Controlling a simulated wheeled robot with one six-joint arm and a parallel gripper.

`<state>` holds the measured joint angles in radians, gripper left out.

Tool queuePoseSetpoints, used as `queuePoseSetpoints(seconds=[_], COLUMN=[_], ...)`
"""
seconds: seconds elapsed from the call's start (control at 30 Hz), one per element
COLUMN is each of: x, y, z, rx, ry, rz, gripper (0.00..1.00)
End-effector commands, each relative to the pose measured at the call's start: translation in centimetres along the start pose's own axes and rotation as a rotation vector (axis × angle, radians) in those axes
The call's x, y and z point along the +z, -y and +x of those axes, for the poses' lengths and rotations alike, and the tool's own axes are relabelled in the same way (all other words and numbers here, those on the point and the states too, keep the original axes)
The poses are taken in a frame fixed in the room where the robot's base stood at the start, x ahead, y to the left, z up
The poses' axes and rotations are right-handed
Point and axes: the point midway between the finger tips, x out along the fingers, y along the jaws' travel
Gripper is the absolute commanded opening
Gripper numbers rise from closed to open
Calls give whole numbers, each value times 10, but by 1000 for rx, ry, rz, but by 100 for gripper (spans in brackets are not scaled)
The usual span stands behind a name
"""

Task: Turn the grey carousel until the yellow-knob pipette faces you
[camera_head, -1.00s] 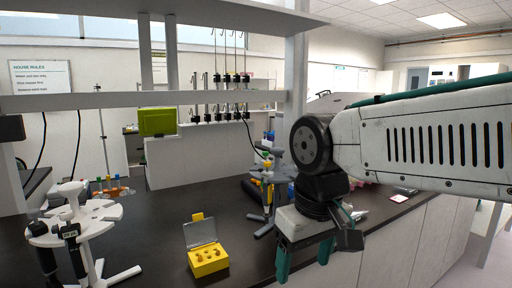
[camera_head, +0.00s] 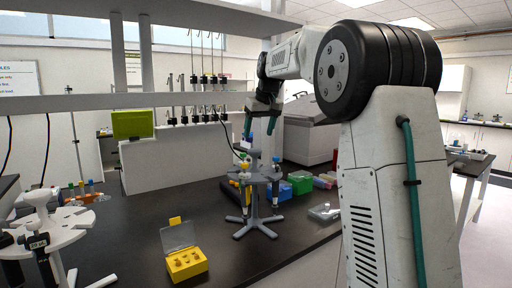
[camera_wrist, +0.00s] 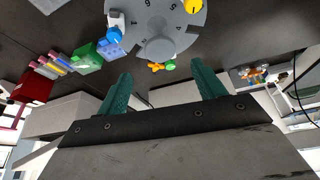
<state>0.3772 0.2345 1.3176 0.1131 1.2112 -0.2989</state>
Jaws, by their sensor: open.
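The grey carousel (camera_head: 262,176) stands upright on the dark bench on splayed feet. Pipettes hang around its disc. In the wrist view its numbered grey disc (camera_wrist: 160,18) is at the top, with a yellow knob (camera_wrist: 193,6) at its upper right edge and a blue knob (camera_wrist: 115,32) at its left. The yellow knob also shows in the head view (camera_head: 246,165), on the disc's left side; a blue knob (camera_head: 276,160) is on its right. My gripper (camera_head: 260,124) is open and empty, above the carousel, its teal fingers (camera_wrist: 166,82) apart from it.
A white carousel (camera_head: 50,232) with dark pipettes stands at the left. A yellow box (camera_head: 186,264) with its lid up is in front. Green (camera_head: 300,182) and blue (camera_head: 280,190) boxes sit close right of the grey carousel.

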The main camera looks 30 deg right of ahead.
Motion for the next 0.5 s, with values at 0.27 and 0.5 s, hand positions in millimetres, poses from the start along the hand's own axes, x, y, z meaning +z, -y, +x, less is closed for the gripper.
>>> queuePoseSetpoints(seconds=[0.27, 0.5], x=[1, 1], y=[1, 2], z=[45, 67], rx=[-1, -1], ry=[4, 2], rz=[-1, -1], gripper=[69, 69])
